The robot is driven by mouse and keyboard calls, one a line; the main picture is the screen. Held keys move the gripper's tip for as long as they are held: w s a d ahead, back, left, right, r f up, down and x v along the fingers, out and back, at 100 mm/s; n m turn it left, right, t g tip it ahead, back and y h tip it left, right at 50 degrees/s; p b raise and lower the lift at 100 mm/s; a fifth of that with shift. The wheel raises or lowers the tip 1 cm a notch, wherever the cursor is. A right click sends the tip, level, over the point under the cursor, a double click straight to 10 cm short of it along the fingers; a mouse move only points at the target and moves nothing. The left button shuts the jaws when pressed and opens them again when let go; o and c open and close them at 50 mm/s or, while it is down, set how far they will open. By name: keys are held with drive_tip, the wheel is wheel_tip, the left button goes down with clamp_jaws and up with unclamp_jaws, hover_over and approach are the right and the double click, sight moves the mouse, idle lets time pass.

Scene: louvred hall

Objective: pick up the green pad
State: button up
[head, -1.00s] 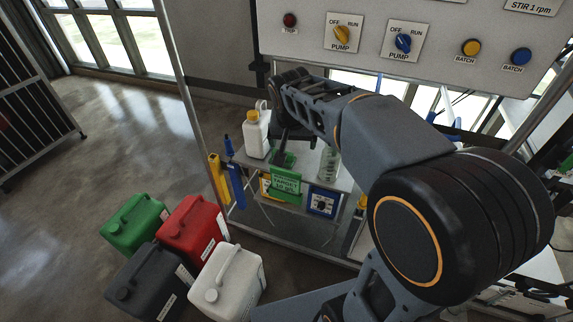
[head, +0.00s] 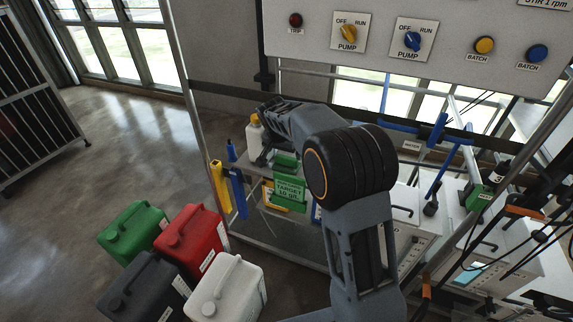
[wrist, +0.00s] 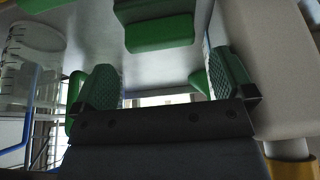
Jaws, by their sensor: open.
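The green pad (head: 286,162) shows in the head view on the small shelf, just behind the green target card (head: 290,194). In the wrist view a two-toned green block that looks like the pad (wrist: 160,33) lies at the top middle, beyond the fingertips and between their lines. My gripper (wrist: 163,72) is open, with green textured finger faces on either side and nothing between them. In the head view my arm hides most of my gripper, which is beside the pad.
A white bottle with a yellow cap (head: 254,138) stands close on the shelf; it shows at the right of the wrist view (wrist: 268,75). A clear beaker (wrist: 30,65) is at the left there. Several jerrycans, including a red one (head: 190,235), stand on the floor. A switch panel (head: 385,55) hangs above.

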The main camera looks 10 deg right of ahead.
sight(286, 158)
drive_tip(key=shift+x, duration=2.85)
drive_tip(key=shift+s+a, duration=0.1)
drive_tip(key=c, duration=0.7)
